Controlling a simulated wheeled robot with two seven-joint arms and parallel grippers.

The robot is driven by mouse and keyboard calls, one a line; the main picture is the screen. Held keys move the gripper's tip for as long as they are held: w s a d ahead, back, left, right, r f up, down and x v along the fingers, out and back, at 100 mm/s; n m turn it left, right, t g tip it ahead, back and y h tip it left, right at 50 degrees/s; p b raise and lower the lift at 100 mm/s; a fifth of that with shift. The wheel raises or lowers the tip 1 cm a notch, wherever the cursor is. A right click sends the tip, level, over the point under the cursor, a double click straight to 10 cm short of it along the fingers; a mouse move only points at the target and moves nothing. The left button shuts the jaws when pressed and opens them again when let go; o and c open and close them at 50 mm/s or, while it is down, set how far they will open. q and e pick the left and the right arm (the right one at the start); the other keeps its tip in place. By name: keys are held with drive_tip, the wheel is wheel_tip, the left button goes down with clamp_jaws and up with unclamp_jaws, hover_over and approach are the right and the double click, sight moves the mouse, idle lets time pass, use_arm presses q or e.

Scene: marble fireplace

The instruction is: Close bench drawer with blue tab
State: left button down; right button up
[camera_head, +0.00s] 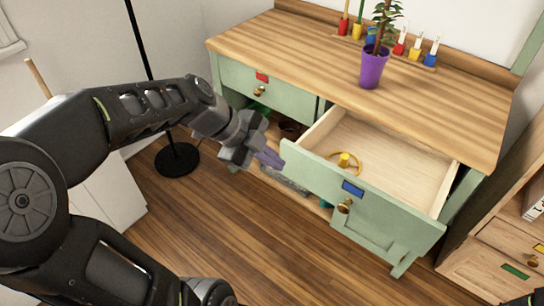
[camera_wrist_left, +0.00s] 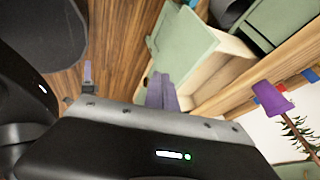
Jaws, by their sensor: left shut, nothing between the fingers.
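The bench drawer with the blue tab (camera_head: 353,188) is pulled far out. Its pale green front (camera_head: 305,178) carries a brass knob (camera_head: 344,206), and its wooden inside (camera_head: 395,160) shows. A round yellow object (camera_head: 345,162) lies in it. My left gripper (camera_head: 270,158) is shut and empty, just left of the drawer front's left end; whether it touches cannot be told. In the left wrist view, the purple fingers (camera_wrist_left: 160,90) point toward the green drawer front (camera_wrist_left: 190,42).
The bench top (camera_head: 310,58) holds a purple pot (camera_head: 373,66) with a plant. A closed drawer with a red tab (camera_head: 262,77) is at the left. A black stand base (camera_head: 177,159) is on the floor. A wooden cabinet (camera_head: 505,240) stands close at right. Floor before the bench is clear.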

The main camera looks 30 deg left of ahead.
sight(311, 172)
use_arm(q)
drive_tip(key=w+d+f, duration=0.1)
drive_tip(key=w, duration=0.1)
drive_tip(key=w+d+f, duration=0.1)
drive_tip(key=w+f, duration=0.1)
drive_tip(key=w+d+f, duration=0.1)
drive_tip(key=w+f, duration=0.1)
drive_tip(key=w, duration=0.1)
drive_tip(key=shift+f, duration=0.25)
use_arm(e)
drive_tip(key=shift+f, duration=0.15)
use_arm(q)
drive_tip(key=shift+w, duration=0.1)
